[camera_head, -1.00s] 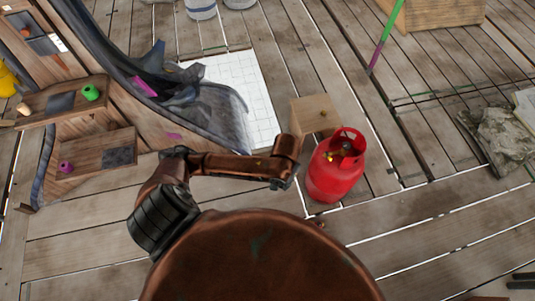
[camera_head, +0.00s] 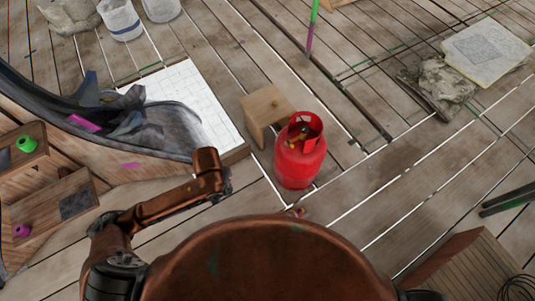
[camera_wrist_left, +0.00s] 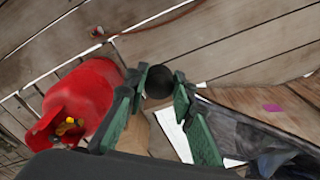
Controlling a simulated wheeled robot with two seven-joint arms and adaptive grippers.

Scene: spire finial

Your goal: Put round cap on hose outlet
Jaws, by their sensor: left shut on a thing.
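My left gripper (camera_wrist_left: 157,92) has two green fingers, shut on a small black round thing at their tips, which looks like the round cap (camera_wrist_left: 158,81). In the head view, the left gripper (camera_head: 226,184) shows only as a dark end beyond my copper-coloured arm, and the cap cannot be made out there. A red gas cylinder (camera_head: 299,166) stands upright to the right of the gripper, apart from it. In the left wrist view, the cylinder (camera_wrist_left: 85,92) is at the left, with a yellow valve (camera_wrist_left: 68,126) inside its collar. I cannot tell which part is the hose outlet. My right gripper is not in view.
A small wooden stool (camera_head: 262,103) stands just behind the cylinder. A white tiled panel (camera_head: 208,114) and a dark curved structure (camera_head: 60,110) lie to the left. A small reddish thing (camera_wrist_left: 97,31) lies on the planks. Rocks (camera_head: 440,85) are at the upper right; the planks between are clear.

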